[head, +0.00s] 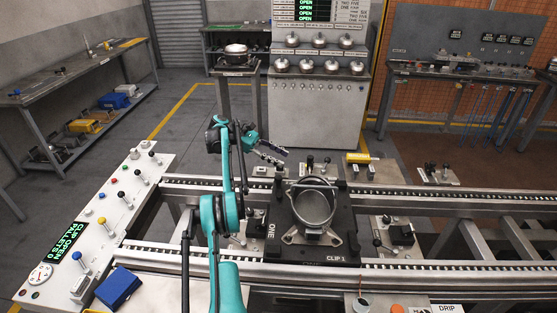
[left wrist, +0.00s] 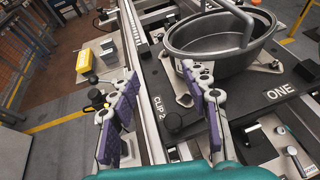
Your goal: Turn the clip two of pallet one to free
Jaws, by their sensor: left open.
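Pallet one (head: 340,245) is a black plate marked ONE on the rail line. It carries a grey metal pot-like housing (head: 313,208) with a raised handle, which also shows in the left wrist view (left wrist: 205,45). The CLIP 2 label (left wrist: 160,107) is on the pallet's far edge, with a dark round knob (left wrist: 173,122) beside it. How the clip is turned I cannot tell. My left gripper (head: 277,154) is open and empty, beyond the pallet's back left corner. In the left wrist view its purple-padded fingers (left wrist: 160,112) straddle the pallet edge near the label.
A control panel (head: 110,205) with buttons and a green display is at the left. Rails (head: 440,194) run left to right. A yellow block (head: 358,158) and black-knobbed fixtures (head: 318,164) stand behind the pallet. A black-handled fixture (head: 399,235) stands at its right.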

